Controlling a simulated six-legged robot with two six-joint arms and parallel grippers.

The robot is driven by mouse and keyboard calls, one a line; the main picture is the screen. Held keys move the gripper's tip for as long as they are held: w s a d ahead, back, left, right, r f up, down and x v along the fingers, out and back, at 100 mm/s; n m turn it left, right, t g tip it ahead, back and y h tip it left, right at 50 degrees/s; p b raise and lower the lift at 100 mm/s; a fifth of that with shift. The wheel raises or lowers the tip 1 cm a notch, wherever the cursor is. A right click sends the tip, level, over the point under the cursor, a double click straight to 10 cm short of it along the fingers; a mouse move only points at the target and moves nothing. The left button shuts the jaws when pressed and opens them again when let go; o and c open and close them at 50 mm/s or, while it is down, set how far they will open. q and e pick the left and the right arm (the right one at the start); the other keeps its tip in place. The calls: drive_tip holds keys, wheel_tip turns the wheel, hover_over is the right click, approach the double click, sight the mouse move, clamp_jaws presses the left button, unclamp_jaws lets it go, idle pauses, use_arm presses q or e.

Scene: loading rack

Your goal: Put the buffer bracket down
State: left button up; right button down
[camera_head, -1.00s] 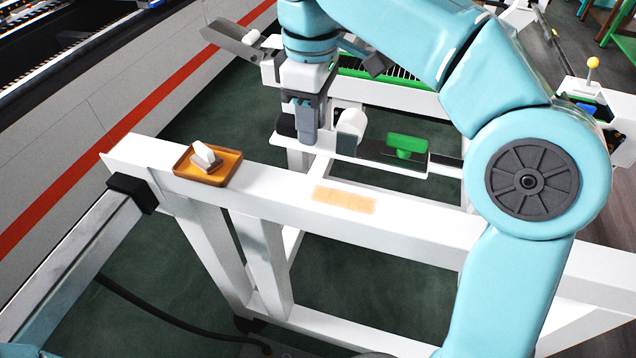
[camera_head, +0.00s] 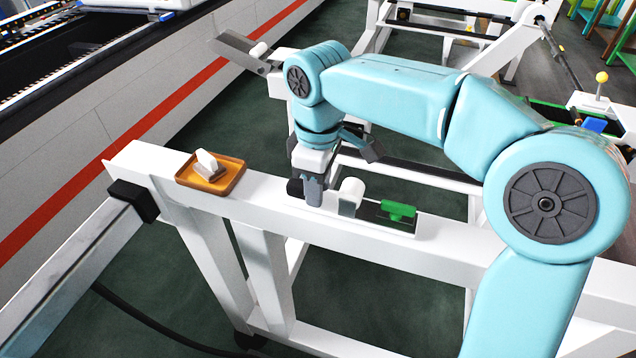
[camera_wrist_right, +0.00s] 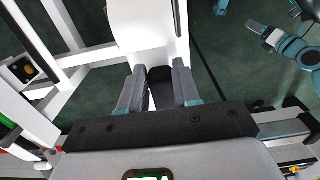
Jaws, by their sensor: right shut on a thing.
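The buffer bracket (camera_head: 408,230) is a flat white plate with a white cylinder, a dark strip and a green block on top. In the head view it lies along the top of the white beam (camera_head: 465,240). I cannot tell whether it touches the beam or hovers just above. My right gripper (camera_head: 313,190) points down and is shut on the bracket's left end. In the wrist view the two grey fingers (camera_wrist_right: 160,88) stand either side of a dark part. The arm and fingers hide some of the left end.
An orange tray (camera_head: 236,183) with a white and grey block (camera_head: 207,165) stands on the beam, left of the bracket. A metal rail with a black end cap (camera_head: 135,198) meets the beam's left end. The beam is bare right of the bracket.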

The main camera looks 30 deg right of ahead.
drive_tip(key=c, duration=0.8)
unclamp_jaws()
drive_tip(key=shift+w+f, duration=0.15)
drive_tip(key=shift+f, duration=0.05)
drive_tip(key=shift+r, duration=0.1)
drive_tip(key=shift+r, duration=0.25)
wheel_tip(320, 180, up, 12)
drive_tip(key=p, duration=0.2)
drive_tip(key=shift+d+f, duration=0.1)
drive_tip(key=shift+f, duration=0.1)
